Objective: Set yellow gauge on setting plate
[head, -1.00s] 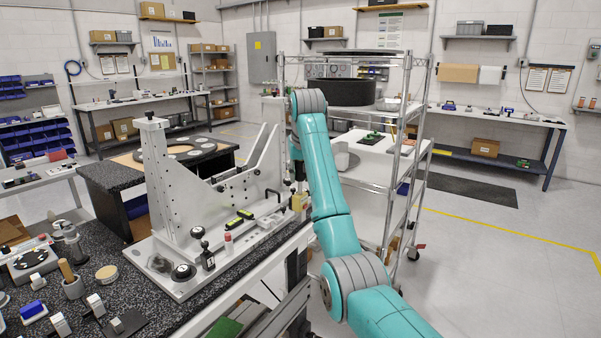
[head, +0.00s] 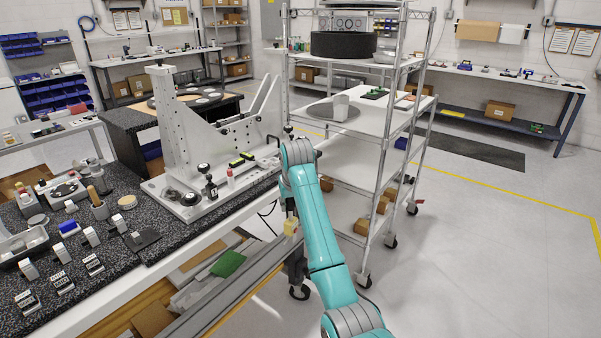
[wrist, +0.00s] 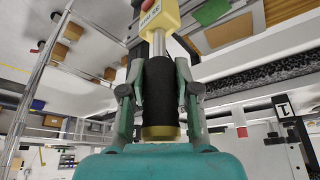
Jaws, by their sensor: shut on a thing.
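The yellow gauge has a yellow block body (wrist: 160,14), a metal stem and a black ribbed sleeve (wrist: 158,88) with a brass-coloured end. My gripper (wrist: 158,78) is shut on the black sleeve, one finger on each side. In the head view the gauge's yellow body (head: 290,227) shows beside my teal arm, off the bench's front edge and above the lower rails. My gripper's fingers are hard to make out there. I cannot tell for sure which thing is the setting plate; a flat dark plate (head: 142,239) lies on the speckled bench.
A grey bracket fixture (head: 185,125) stands on the speckled bench (head: 165,235), with small knobs and tools around it. Several small blocks (head: 60,284) stand at the bench's near left. A wire cart (head: 350,150) stands behind my arm. The floor at right is clear.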

